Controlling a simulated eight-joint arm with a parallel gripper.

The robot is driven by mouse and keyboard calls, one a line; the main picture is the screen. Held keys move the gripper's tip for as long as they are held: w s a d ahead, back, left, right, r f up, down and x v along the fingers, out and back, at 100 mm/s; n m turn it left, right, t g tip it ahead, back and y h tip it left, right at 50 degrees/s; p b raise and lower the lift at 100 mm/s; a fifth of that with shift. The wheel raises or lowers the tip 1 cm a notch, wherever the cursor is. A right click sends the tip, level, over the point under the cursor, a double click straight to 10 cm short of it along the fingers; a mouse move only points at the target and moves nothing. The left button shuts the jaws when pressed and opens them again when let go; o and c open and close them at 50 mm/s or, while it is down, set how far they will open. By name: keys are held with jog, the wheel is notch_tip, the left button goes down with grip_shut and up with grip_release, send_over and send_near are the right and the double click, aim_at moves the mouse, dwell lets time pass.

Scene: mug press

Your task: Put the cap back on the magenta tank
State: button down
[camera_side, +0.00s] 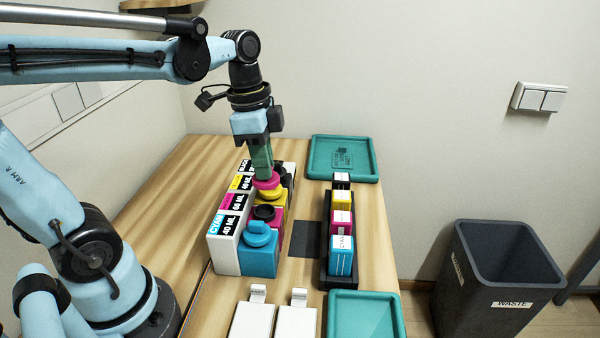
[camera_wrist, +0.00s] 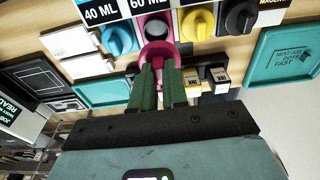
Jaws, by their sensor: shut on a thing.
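My gripper (camera_side: 262,174) points down with green fingers shut on the magenta cap (camera_side: 266,183). In the wrist view, the fingers (camera_wrist: 160,72) have the magenta cap (camera_wrist: 158,50) at their tips. The magenta tank (camera_side: 272,226) stands between the cyan and yellow tanks, its dark neck (camera_side: 264,212) uncovered. In the wrist view the dark neck (camera_wrist: 157,27) is just beyond the held cap. The cap appears raised above the tanks and apart from the neck; in the side view it overlaps the yellow cap (camera_side: 270,194). The exact height gap is unclear.
The cyan tank (camera_side: 259,262) has its blue cap (camera_side: 258,233) on. A black holder (camera_side: 325,268) with several ink cartridges stands to the right. Teal trays (camera_side: 372,165) lie at the back and front (camera_side: 398,318). A waste bin (camera_side: 490,270) stands off the table.

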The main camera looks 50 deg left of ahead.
jog(key=shift+s+a, duration=0.15)
jog(key=shift+s, duration=0.2)
jog(key=shift+f, duration=3)
jog(key=shift+f, duration=0.2)
jog(key=c, duration=0.6)
grip_release()
jog(key=shift+r, duration=3.55)
grip_shut()
